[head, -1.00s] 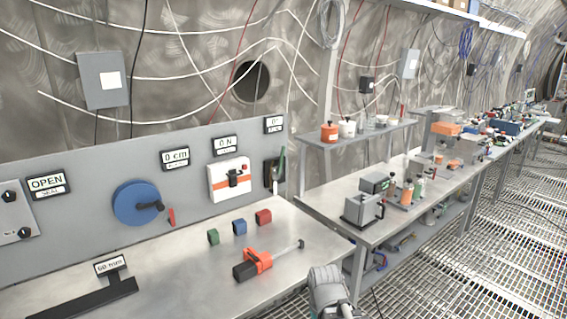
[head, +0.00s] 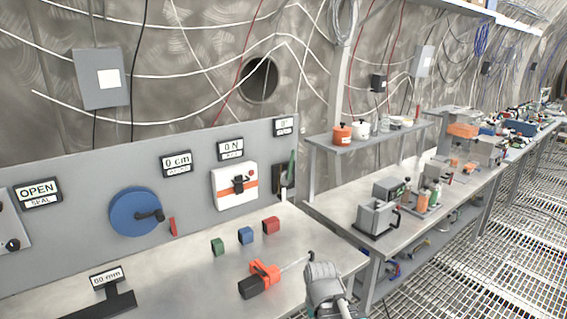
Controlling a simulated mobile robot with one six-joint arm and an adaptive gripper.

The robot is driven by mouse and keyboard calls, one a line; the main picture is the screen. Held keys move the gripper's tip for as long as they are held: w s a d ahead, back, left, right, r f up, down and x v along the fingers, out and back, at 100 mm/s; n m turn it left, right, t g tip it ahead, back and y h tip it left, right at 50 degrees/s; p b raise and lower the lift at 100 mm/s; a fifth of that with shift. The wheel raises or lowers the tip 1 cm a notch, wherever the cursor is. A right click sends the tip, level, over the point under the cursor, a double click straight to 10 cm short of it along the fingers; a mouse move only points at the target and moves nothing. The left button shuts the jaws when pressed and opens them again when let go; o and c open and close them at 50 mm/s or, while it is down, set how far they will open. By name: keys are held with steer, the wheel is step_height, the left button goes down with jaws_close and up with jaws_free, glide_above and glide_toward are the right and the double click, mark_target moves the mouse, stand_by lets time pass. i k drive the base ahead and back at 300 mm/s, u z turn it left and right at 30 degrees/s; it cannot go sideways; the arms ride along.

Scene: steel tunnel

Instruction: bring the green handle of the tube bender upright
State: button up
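The tube bender (head: 279,178) appears to be the small dark unit at the right end of the grey panel, under a "0°" label. Its green handle (head: 292,165) stands at its right side, close to vertical with a slight lean; the exact tilt is hard to tell at this size. My gripper (head: 325,287) is at the bottom, in front of the bench's right end, well apart from the handle. I see it from behind, and its fingers are not clear.
An orange and black tool (head: 262,277) with a long rod lies on the bench (head: 190,277), left of my gripper. Green (head: 217,247), blue (head: 245,235) and red (head: 271,225) blocks lie behind it. A second bench (head: 342,212) stands to the right, with grated floor (head: 500,225) beyond.

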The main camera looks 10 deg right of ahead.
mark_target(292, 158)
steer(key=z, duration=0.05)
steer(key=i, duration=1.8)
steer(key=z, duration=0.05)
steer(key=k, duration=0.45)
steer(key=u, duration=0.4)
